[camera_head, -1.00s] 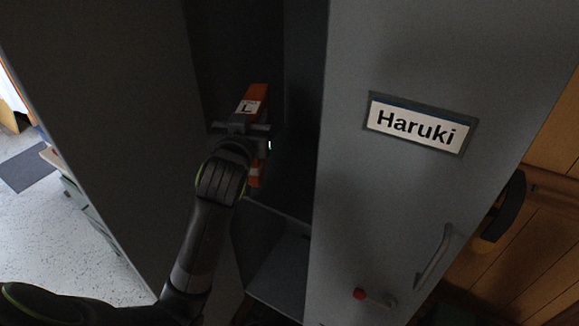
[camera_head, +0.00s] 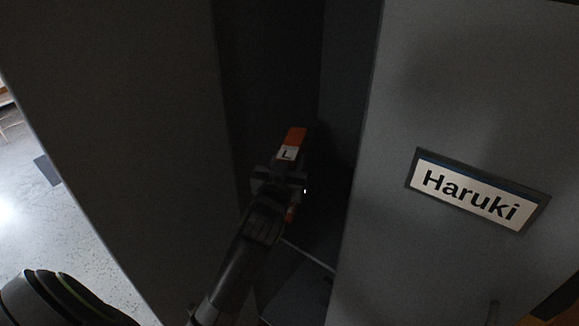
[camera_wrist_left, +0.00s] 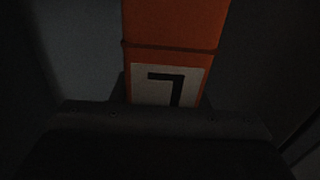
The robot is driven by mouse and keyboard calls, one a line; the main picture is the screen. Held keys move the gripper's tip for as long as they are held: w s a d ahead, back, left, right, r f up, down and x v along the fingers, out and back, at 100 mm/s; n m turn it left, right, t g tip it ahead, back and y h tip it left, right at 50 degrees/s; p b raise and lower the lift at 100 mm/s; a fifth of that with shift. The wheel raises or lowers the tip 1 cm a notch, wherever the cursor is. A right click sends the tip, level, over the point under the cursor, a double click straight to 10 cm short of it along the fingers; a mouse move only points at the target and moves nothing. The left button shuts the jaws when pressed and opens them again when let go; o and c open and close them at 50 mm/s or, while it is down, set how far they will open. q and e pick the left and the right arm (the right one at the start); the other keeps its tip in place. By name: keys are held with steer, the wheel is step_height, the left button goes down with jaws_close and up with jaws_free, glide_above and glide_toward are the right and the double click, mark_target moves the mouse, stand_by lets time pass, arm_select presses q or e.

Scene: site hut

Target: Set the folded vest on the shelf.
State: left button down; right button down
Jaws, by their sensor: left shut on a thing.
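The folded vest (camera_head: 296,138) is orange with a white label marked L. My left gripper (camera_head: 281,182) is shut on it and holds it inside the dark, narrow opening of a grey locker. In the left wrist view the vest (camera_wrist_left: 174,28) rises upright from my gripper (camera_wrist_left: 165,112), its label upside down. A grey shelf (camera_head: 300,293) shows low inside the locker, below the vest, and a gap shows between the two. The locker's back is too dark to make out. My right gripper is not in view.
A grey door with a "Haruki" name plate (camera_head: 478,190) stands close on the right of the opening. A dark grey panel (camera_head: 120,120) bounds it on the left. Pale speckled floor (camera_head: 55,225) shows at the far left.

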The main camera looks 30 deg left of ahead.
arm_select(q)
step_height(320, 180, down, 2)
steer(key=shift+s, duration=0.1)
steer(key=c, duration=1.2)
jaws_free()
steer(key=o, duration=0.4)
steer(key=shift+c, duration=0.2)
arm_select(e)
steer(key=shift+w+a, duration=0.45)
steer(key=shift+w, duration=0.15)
arm_select(q)
steer(key=shift+r, duration=0.15)
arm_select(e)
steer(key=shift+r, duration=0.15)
